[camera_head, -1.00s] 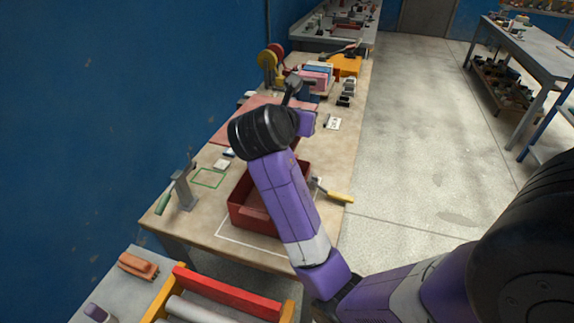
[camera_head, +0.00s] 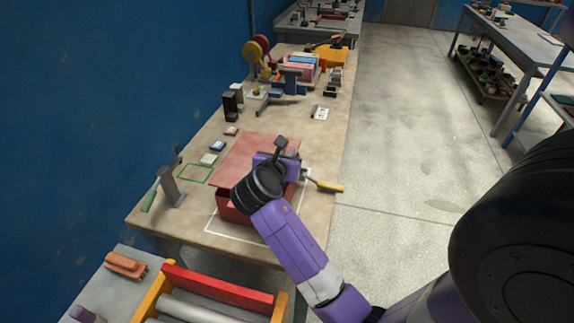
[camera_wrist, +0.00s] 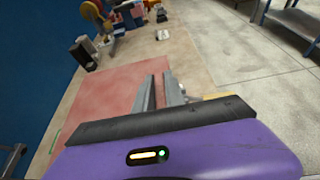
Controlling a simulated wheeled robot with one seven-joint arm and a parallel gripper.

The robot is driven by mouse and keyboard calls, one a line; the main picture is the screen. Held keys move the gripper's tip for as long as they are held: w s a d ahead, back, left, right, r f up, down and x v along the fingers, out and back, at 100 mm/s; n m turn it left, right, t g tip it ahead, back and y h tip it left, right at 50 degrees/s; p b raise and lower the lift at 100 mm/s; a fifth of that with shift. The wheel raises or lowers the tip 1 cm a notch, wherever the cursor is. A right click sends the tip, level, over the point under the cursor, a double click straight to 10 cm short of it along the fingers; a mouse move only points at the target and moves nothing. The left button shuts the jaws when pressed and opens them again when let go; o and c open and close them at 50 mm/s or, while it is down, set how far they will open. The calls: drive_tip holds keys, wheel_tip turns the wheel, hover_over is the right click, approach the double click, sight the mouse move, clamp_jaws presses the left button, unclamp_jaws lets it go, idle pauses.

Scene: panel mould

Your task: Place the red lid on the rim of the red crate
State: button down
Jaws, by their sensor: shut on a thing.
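The red lid (camera_head: 246,152) is a flat, pale red panel held over the far part of the red crate in the head view. It also shows in the wrist view (camera_wrist: 105,95), left of and under my fingers. The red crate (camera_head: 232,214) stands on the bench inside a white outline; my arm and the lid hide most of its rim and inside. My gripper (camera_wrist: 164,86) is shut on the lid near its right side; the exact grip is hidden. I cannot tell whether the lid touches the rim.
A yellow-handled tool (camera_head: 328,187) lies right of the crate. A grey stand (camera_head: 172,187) and small blocks (camera_head: 209,159) are to the left. A blue clamp-like tool (camera_head: 283,88) and coloured boxes (camera_head: 299,68) stand farther back. A blue wall borders the left.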

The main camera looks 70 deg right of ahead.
drive_tip(key=shift+f, duration=1.9)
drive_tip(key=shift+f, duration=0.15)
drive_tip(key=c, duration=1.4)
unclamp_jaws()
drive_tip(key=v, duration=1.2)
drive_tip(key=shift+w, duration=0.1)
